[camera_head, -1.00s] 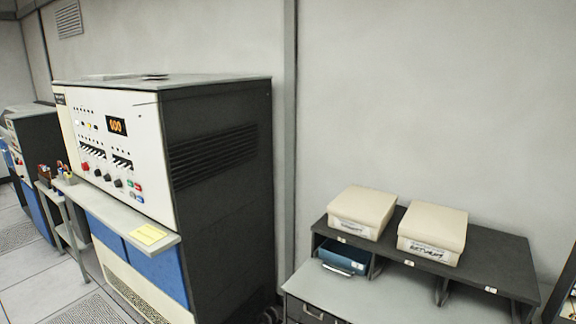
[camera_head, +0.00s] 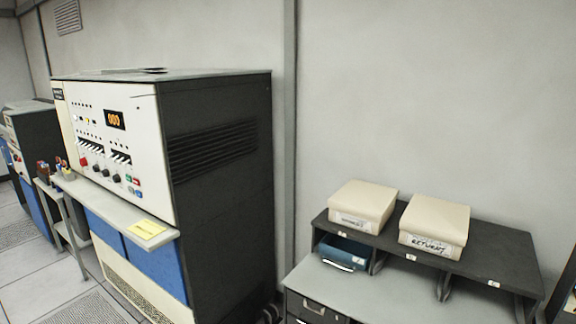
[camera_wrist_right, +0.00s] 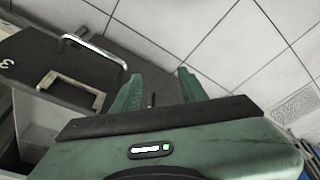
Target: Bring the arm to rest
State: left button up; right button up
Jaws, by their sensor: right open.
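My right gripper (camera_wrist_right: 158,80) shows in the right wrist view, with two green fingers spread apart and nothing between them. A dark cabinet front with a metal handle (camera_wrist_right: 95,48) lies to its left. The fingers hang over the cabinet's edge and the pale tiled floor; I cannot tell whether they touch the cabinet. Neither arm shows in the head view. My left gripper is not in view.
A punch-card machine (camera_head: 220,190) with a lit panel stands left in the head view. A yellow note (camera_head: 147,229) lies on its shelf (camera_head: 115,214). Two cream boxes (camera_head: 362,203) (camera_head: 436,222) sit on a dark raised shelf (camera_head: 500,262), above a blue box (camera_head: 343,254).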

jog(key=s+d+f+b, duration=0.15)
jog(key=s+f, duration=0.25)
jog(key=f, duration=0.8)
jog(key=s+f+g+b, duration=0.1)
jog(key=s+f+b, duration=0.25)
jog(key=f, duration=0.75)
jog(key=s+f+b, duration=0.2)
jog(key=s+f, duration=0.2)
jog(key=f, duration=0.8)
jog(key=s+d+f+g+b, duration=0.1)
jog(key=s+f+b, duration=0.1)
jog(key=s+f, duration=0.4)
jog(key=s, duration=0.2)
jog(key=shift+s+d+f, duration=0.3)
jog(key=shift+s+d, duration=0.1)
